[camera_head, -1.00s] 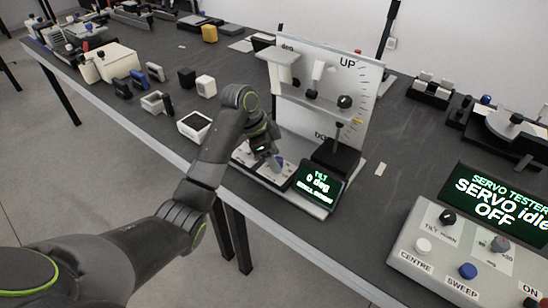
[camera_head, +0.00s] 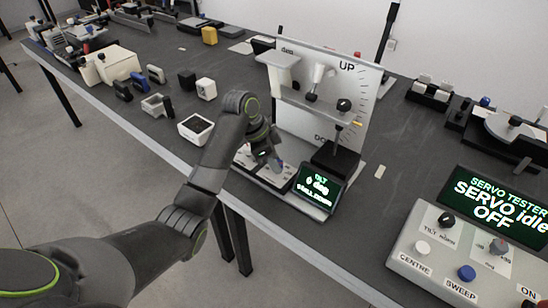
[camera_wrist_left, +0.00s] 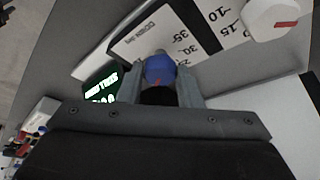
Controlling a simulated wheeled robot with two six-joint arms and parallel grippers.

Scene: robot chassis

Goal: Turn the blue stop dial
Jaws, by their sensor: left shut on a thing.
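The blue stop dial (camera_wrist_left: 160,71) sits between my left gripper's two fingers in the left wrist view, beside a white scale plate with numbers (camera_wrist_left: 165,35). My left gripper (camera_wrist_left: 163,85) is shut on the dial. In the head view my left gripper (camera_head: 268,158) reaches down to the white base (camera_head: 272,178) of the tilt rig, and it hides most of the dial. A small screen (camera_head: 318,188) reading TILT 0 deg stands right of it. My right gripper does not show in either view.
The upright white panel (camera_head: 345,90) marked UP stands just behind my left gripper. A servo tester (camera_head: 470,255) with knobs and a screen is at the right. Several small blocks and boxes lie to the left.

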